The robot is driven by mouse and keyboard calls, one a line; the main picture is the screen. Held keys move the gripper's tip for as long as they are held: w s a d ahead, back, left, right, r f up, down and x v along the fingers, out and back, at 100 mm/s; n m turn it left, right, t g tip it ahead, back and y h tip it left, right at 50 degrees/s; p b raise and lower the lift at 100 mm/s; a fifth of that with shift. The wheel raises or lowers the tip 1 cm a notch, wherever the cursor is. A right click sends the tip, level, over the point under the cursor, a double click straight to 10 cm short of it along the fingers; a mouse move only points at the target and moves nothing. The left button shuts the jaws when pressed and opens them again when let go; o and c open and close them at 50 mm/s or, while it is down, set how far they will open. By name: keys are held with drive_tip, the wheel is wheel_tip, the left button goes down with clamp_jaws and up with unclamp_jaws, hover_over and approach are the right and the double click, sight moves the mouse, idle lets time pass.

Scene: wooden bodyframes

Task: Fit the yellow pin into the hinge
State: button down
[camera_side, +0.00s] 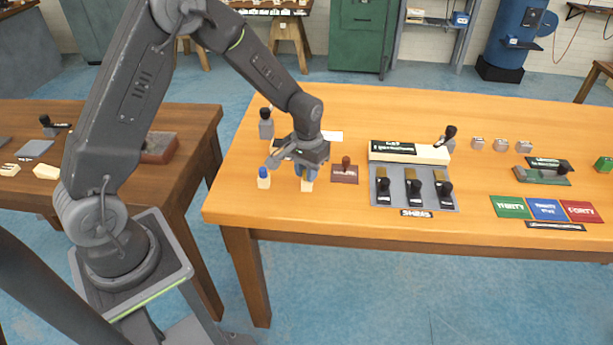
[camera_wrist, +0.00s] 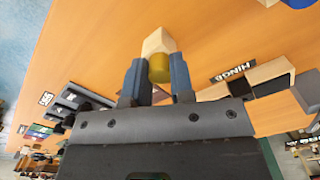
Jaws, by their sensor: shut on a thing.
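My gripper (camera_wrist: 158,80) has its two blue fingers shut on the yellow pin (camera_wrist: 159,69). The pin's round yellow end shows between the fingers in the wrist view. A pale wooden block (camera_wrist: 158,41) shows just beyond the pin; it also shows under my gripper (camera_side: 306,170) in the side view (camera_side: 307,185). I cannot tell whether pin and block are apart. A black label reading HINGE (camera_wrist: 231,72) lies to the right in the wrist view, next to pale wooden and dark parts (camera_wrist: 271,78). The hinge is partly hidden by my gripper.
A pale block with a blue top (camera_side: 263,178) stands left of my gripper. A red-brown plate with a knobbed stamp (camera_side: 345,173) lies to the right, then a grey shim tray (camera_side: 414,190).

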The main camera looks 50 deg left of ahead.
drive_tip(key=shift+r, duration=0.65)
drive_tip(key=shift+r, duration=1.7)
drive_tip(key=w+a+r, duration=0.2)
drive_tip(key=w+a, duration=0.1)
drive_tip(key=a, duration=0.4)
drive_tip(key=w+a+r, duration=0.3)
drive_tip(key=a, duration=0.3)
drive_tip(key=shift+w+a, duration=0.35)
drive_tip(key=shift+a, duration=0.05)
drive_tip(key=shift+f, duration=2.9)
drive_tip(key=shift+f, duration=2)
drive_tip(key=c, duration=0.9)
unclamp_jaws()
